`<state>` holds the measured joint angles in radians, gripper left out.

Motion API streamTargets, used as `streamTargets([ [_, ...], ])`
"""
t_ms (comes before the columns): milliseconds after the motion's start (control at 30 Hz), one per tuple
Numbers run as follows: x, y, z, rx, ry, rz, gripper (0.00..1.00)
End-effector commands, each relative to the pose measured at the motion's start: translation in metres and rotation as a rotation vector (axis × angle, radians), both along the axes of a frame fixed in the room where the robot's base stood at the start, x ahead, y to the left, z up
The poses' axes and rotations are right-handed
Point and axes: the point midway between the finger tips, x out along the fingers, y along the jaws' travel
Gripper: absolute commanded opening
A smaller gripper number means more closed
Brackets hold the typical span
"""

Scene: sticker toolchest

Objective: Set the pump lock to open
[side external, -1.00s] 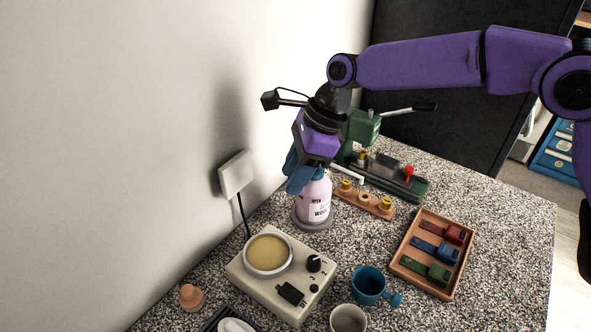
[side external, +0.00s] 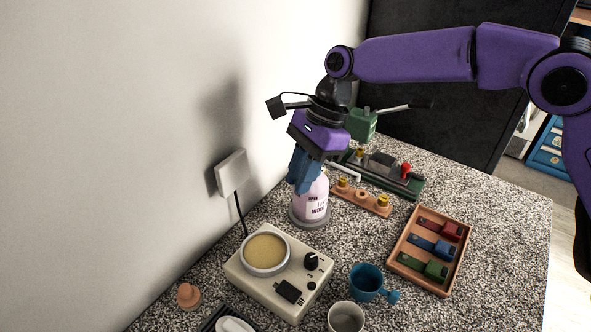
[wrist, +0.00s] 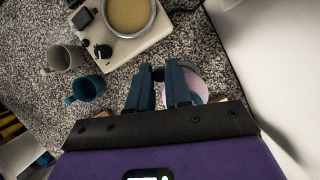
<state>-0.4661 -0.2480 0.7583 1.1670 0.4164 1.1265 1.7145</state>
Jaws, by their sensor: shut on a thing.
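A pale pink bottle (side external: 312,207) with a white printed label stands upright on a round grey base (side external: 309,222), near the wall. My gripper (side external: 303,188) is over the bottle from above, its blue fingers covering the bottle's top. The fingers are shut on the pump top, which they hide. The lock's setting cannot be seen. In the wrist view my gripper (wrist: 161,72) shows its two blue fingers close together, with the pink bottle (wrist: 197,80) partly behind the right one.
A cream device with a round tan pad (side external: 265,251) stands in front of the bottle. A blue mug (side external: 366,281) and a grey cup (side external: 346,317) are at the front. A wooden tray (side external: 398,262) holds coloured blocks. A wooden strip with knobs (side external: 361,196) and a green machine (side external: 361,125) are behind.

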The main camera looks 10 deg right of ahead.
Motion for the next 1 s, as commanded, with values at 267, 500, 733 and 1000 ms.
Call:
streamTargets([
  [267, -0.005, -0.012, 0.0, -0.001, 0.003, 0.25, 0.0],
  [500, -0.007, -0.021, 0.0, -0.001, 0.003, 0.42, 0.0],
  [733, -0.007, -0.026, 0.001, -0.002, 0.002, 0.521, 0.0],
  [1000, -0.007, -0.029, 0.0, -0.003, 0.002, 0.564, 0.0],
])
